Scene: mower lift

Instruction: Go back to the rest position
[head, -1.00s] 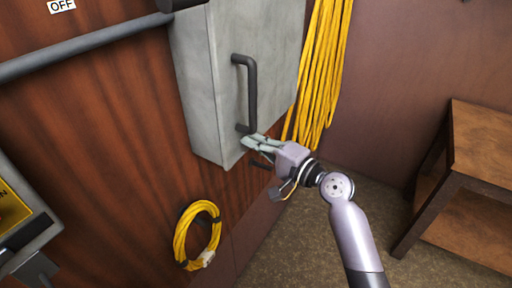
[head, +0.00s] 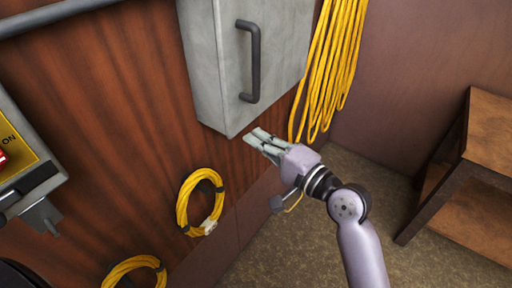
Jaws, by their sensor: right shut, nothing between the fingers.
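My right gripper (head: 256,139) is in the middle of the head view, its arm coming in from the lower right. Its fingers are together with nothing between them. My left gripper is not in view.
Yellow cable (head: 335,65) hangs in long loops right of the cabinet. Coiled yellow cables (head: 181,212) hang lower on the wood wall. A grey box with a yellow panel (head: 18,150) is at left. A brown wooden table (head: 492,130) stands at right. Floor between is clear.

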